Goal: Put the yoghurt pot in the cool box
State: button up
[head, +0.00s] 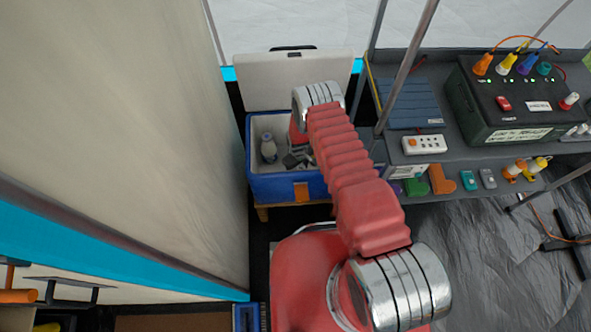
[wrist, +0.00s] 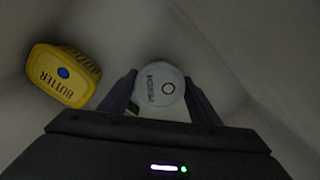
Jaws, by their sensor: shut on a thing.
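The blue cool box (head: 275,188) stands open in the head view, its white lid (head: 262,83) raised at the back. My gripper (head: 297,159) reaches down into it, partly covered by my arm. In the wrist view my gripper (wrist: 160,90) is shut on a round, pale pot seen from its lid end, which I take for the yoghurt pot (wrist: 160,86); its lettering is hard to read. Pale box walls surround it. Whether the pot touches the floor I cannot tell. The pot is not clear in the head view.
A yellow butter tub (wrist: 64,76) lies left of the held pot in the wrist view. A shelf (head: 455,152) with devices is to the right; the tent wall (head: 120,120) is close on the left.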

aim_at(298, 169)
jog(key=o, duration=1.2)
jog(key=shift+r, duration=0.1)
notch_tip(298, 169, up, 12)
dwell(0.7)
